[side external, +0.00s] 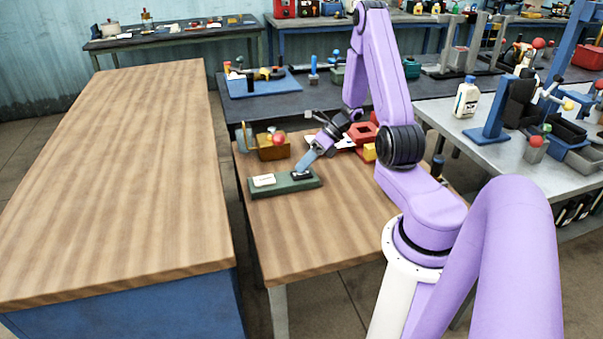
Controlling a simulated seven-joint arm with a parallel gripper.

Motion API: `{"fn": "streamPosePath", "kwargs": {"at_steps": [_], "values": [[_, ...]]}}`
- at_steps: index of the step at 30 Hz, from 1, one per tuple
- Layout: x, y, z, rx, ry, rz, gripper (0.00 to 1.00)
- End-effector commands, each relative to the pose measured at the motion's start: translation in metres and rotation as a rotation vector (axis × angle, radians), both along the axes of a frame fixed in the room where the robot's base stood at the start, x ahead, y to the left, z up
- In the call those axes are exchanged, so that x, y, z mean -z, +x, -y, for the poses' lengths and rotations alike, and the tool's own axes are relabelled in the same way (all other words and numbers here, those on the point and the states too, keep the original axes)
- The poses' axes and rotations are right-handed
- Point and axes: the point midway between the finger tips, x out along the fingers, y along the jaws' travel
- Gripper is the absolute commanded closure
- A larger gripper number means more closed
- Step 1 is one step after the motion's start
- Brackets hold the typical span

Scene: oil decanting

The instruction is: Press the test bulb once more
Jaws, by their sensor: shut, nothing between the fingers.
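A green base plate (284,188) lies on the near wooden table. It carries a white block (264,180) at its left and a dark part (302,175) at its right. My gripper (304,167) is shut and empty, pointing down at the dark part. Its tips are at or just above that part; I cannot tell whether they touch. I cannot say for sure which thing is the test bulb. A round red ball (279,139) shows at an amber-brown open box (271,152) behind the plate.
Red and yellow parts (362,134) stand right of the box, partly behind my arm. The front of the wooden table (320,225) is clear. A long, bare wooden bench (120,170) is at left. A white bottle (467,98) and fixtures stand on the grey bench at right.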

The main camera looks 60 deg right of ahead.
Motion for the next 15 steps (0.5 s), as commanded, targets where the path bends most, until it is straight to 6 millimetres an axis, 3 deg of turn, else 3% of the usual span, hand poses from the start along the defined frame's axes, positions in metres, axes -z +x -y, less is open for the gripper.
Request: {"fn": "streamPosePath", "kwargs": {"at_steps": [15], "values": [[-0.015,0.000,0.000,0.000,0.000,0.001,1.00]]}}
